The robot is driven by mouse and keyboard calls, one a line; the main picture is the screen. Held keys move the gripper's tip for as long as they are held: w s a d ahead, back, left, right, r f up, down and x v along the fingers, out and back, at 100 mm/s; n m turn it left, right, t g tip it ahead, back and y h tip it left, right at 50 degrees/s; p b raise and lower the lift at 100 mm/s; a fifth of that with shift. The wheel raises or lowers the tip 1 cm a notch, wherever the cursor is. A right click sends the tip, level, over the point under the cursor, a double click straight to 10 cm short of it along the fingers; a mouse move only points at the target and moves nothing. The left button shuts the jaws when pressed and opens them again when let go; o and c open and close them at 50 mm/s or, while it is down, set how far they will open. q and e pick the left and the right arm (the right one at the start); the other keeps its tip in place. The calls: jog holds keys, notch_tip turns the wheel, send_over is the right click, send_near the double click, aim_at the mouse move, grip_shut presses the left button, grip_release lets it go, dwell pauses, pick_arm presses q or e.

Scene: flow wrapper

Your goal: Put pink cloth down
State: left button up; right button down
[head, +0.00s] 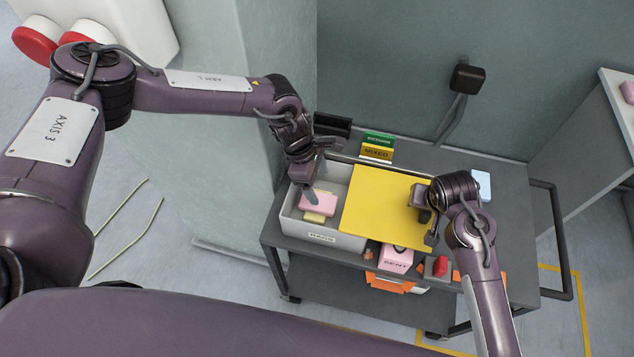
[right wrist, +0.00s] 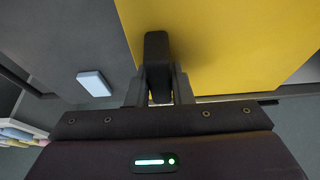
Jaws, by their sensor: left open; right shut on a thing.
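The pink cloth (head: 319,204) lies in the open left part of the grey bin (head: 295,225), with something pale yellow under it. My left gripper (head: 311,193) is open and points down right at the cloth; I cannot tell whether the fingers touch it. A yellow lid (head: 377,208) covers the right part of the bin; it also fills much of the right wrist view (right wrist: 235,45). My right gripper (head: 428,213) is shut on the lid's dark handle (right wrist: 157,52) at the right side.
The bin stands on a dark cart (head: 515,215). Green and yellow signs (head: 377,148) stand behind it, and a pale blue block (head: 481,185) lies at the right. A pink box (head: 396,258) and a red item (head: 440,265) sit in front, lower down.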

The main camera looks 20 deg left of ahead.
aim_at(367, 193)
pick_arm(q)
jog(key=v, duration=1.1)
jog(key=shift+a+r, duration=0.2)
jog(key=shift+r, duration=0.1)
pick_arm(e)
jog(key=shift+w+r, duration=0.1)
jog(key=shift+a, duration=7.2)
pick_arm(q)
jog(key=shift+f, duration=0.15)
pick_arm(e)
jog(key=c, duration=1.2)
grip_release()
